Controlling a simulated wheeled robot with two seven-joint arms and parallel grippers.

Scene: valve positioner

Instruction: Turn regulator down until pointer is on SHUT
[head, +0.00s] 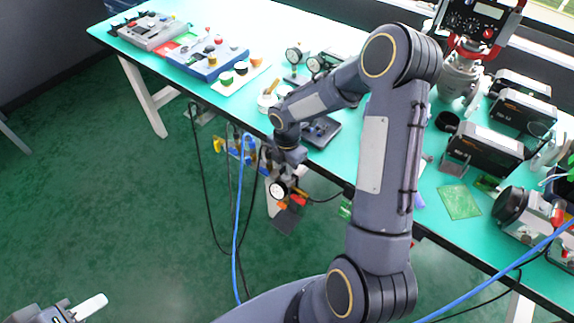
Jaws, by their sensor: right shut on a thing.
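My right arm reaches over the bench's front edge. Its gripper (287,178) points down there and is shut on a small part of what looks like the regulator. A white round gauge (278,190) with a dark rim shows right at the gripper, with red and orange parts beside it. The fingertips and the gripped part are small and partly hidden. The pointer and any SHUT mark are too small to read. My left gripper (88,307) is at the bottom left corner, far from the bench. One pale finger shows, and its opening cannot be told.
The green-topped bench (459,201) runs across the view. A blue panel (207,62) with knobs and a grey panel (150,31) stand at its far left. A red-framed valve unit (470,35) and several dark boxes stand right. Cables hang at the front edge; open floor lies left.

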